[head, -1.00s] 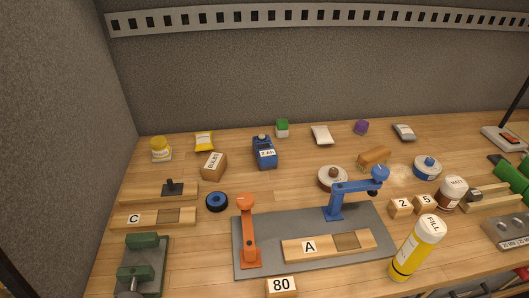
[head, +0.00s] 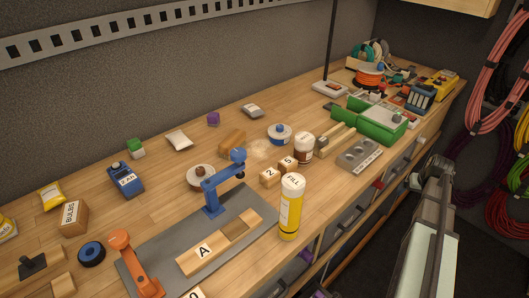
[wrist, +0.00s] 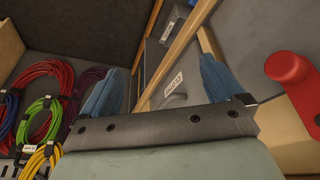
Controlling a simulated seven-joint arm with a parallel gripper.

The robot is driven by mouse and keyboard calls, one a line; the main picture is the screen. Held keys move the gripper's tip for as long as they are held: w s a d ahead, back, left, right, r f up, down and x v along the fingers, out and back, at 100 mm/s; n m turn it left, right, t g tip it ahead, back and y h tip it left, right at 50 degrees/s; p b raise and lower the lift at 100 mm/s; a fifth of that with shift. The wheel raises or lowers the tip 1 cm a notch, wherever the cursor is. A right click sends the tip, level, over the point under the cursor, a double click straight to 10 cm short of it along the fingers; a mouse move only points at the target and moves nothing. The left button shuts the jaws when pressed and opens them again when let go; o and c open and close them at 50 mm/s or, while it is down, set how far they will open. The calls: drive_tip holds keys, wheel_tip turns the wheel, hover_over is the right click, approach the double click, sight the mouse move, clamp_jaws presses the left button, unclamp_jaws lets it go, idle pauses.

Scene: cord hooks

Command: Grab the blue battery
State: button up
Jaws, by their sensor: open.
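A blue battery (head: 125,180) with a white label reading something like "2 AH" stands on the wooden bench at the left of the head view. It is behind the grey mat and apart from other things. My gripper (wrist: 160,88) shows in the wrist view with its two blue fingers wide apart and nothing between them. It is over the drawer fronts and hanging cables, away from the battery, which the wrist view does not show. Part of my arm (head: 437,235) shows at the right of the head view, off the bench's front edge.
A cardboard BULBS box (head: 73,216) and a green-topped block (head: 136,149) stand near the battery. A blue hook arm (head: 222,180), an orange one (head: 133,262) and a yellow FILL bottle (head: 291,207) rise nearer the front. Coiled cables (head: 498,65) hang at the right.

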drive_tip(key=w+d+r+t+h, duration=0.1)
drive_tip(key=w+d+r, duration=0.1)
drive_tip(key=r, duration=1)
drive_tip(key=w+d+r+t, duration=0.2)
drive_tip(key=r, duration=0.9)
drive_tip(key=w+a+r+n, duration=0.1)
drive_tip(key=a+r, duration=0.5)
drive_tip(key=a, duration=0.3)
drive_tip(key=w+a+r, duration=0.2)
drive_tip(key=a+r, duration=0.5)
drive_tip(key=a, duration=0.1)
drive_tip(key=a+r+n+y, duration=0.1)
drive_tip(key=a+r+n, duration=0.15)
drive_tip(key=a, duration=2.15)
drive_tip(key=n+g+y, duration=0.4)
drive_tip(key=n+y, duration=0.1)
drive_tip(key=n, duration=0.5)
approach(123, 173)
drive_tip(key=x, duration=0.5)
drive_tip(key=shift+w+a+f, duration=0.15)
drive_tip(key=shift+w+f, duration=0.1)
drive_tip(key=shift+w, duration=0.05)
drive_tip(key=shift+x, duration=2.7)
drive_tip(key=shift+s, duration=0.2)
